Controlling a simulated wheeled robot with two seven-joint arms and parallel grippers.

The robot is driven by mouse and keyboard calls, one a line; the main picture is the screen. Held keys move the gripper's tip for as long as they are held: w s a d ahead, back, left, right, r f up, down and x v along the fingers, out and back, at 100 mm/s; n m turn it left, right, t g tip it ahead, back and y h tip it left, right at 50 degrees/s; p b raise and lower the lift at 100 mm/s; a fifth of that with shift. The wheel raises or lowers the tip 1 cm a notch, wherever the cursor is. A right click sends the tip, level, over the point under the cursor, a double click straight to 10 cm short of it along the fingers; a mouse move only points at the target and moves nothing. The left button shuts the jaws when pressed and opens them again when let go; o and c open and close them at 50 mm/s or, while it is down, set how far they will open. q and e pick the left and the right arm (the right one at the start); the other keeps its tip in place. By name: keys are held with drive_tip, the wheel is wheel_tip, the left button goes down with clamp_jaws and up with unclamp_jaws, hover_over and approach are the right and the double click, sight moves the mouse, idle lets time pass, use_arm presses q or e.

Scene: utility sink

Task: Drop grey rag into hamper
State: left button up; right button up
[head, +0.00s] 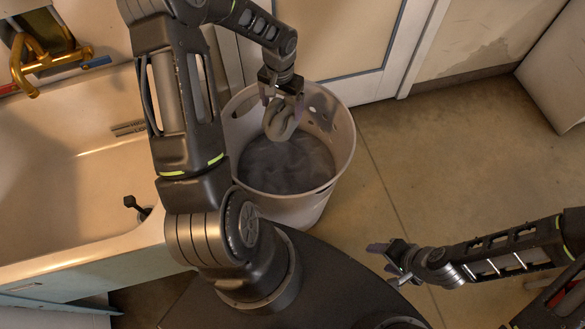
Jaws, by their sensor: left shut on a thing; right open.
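The hamper (343,148) is a pale round bin with holes near its rim, standing on the floor right of the sink. My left gripper (283,101) is above the hamper's opening, pointing down. It is shut on the grey rag (281,122), which hangs in a bunched fold inside the rim. Dark grey material (290,168) fills the lower inside of the hamper; I cannot tell whether the held rag touches it. My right gripper (384,262) is open and empty over the floor at the lower right, apart from the hamper.
A pale utility sink (70,180) with a brass faucet (32,65) stands at the left, close to the hamper. A white door (335,40) is behind the hamper. The floor (450,160) to the right is clear.

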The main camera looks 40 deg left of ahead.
use_arm(q)
drive_tip(key=shift+f+b, duration=1.55)
drive_tip(key=shift+f, duration=1.2)
drive_tip(key=o, duration=1.2)
drive_tip(key=shift+o, duration=0.2)
drive_tip(key=shift+r, duration=0.15)
wheel_tip(320, 180, up, 8)
drive_tip(key=shift+f, duration=0.2)
